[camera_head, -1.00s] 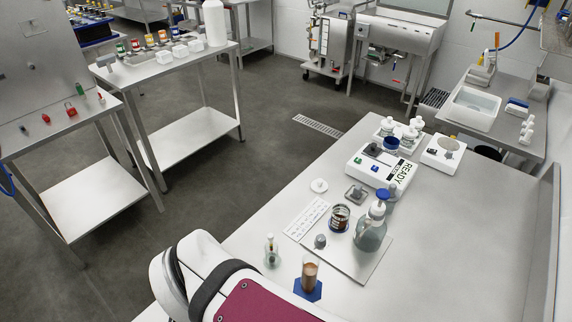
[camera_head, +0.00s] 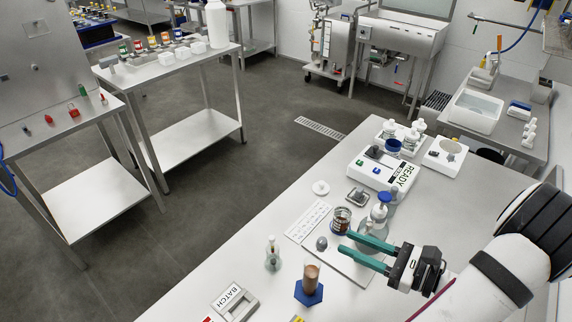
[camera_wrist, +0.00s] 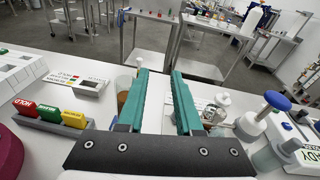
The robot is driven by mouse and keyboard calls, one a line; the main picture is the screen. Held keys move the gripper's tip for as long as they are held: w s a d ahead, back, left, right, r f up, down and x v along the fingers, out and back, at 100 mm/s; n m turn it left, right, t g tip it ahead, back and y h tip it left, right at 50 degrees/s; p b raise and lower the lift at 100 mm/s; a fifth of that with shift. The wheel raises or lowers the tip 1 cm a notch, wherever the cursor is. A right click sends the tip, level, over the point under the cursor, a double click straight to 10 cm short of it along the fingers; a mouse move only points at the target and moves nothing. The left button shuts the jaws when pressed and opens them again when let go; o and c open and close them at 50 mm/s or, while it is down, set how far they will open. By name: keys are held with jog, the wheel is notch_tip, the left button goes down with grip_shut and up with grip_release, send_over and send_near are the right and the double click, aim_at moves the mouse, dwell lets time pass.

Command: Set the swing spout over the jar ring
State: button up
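No part is plainly a swing spout or a jar ring at this size. A glass jar with dark bands (camera_head: 340,220) stands on a pale board (camera_head: 352,268). A larger clear bottle (camera_head: 372,233) with a blue top (camera_head: 384,198) stands right behind it, partly hidden by my gripper. A grey knob (camera_head: 321,243) is at the board's left edge. My gripper (camera_head: 343,243) has two green fingers apart and empty, reaching left over the board in front of the bottle. In the wrist view the fingers (camera_wrist: 160,72) show open with nothing between them; a blue top (camera_wrist: 277,100) is at the right.
A brown-filled cylinder (camera_head: 311,279) on a blue hexagonal base and a small glass bottle (camera_head: 272,256) stand left of the board. A BATCH holder (camera_head: 236,300) is at the front. A white READY device (camera_head: 380,175) stands behind. The bench's right side is bare beyond my arm.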

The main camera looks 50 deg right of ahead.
aim_at(369, 228)
jog(key=s+d+f+m+h, duration=0.2)
jog(key=s+m+h, duration=0.1)
jog(key=s+h, duration=0.15)
jog(key=s+d+f+m+h, duration=0.2)
jog(key=s+d+m+h, duration=0.15)
jog(key=s, duration=0.25)
jog(key=x, duration=1.5)
jog(key=shift+w+a+r, duration=0.25)
jog(key=shift+w+r, duration=0.05)
jog(key=shift+r, duration=0.05)
grip_shut()
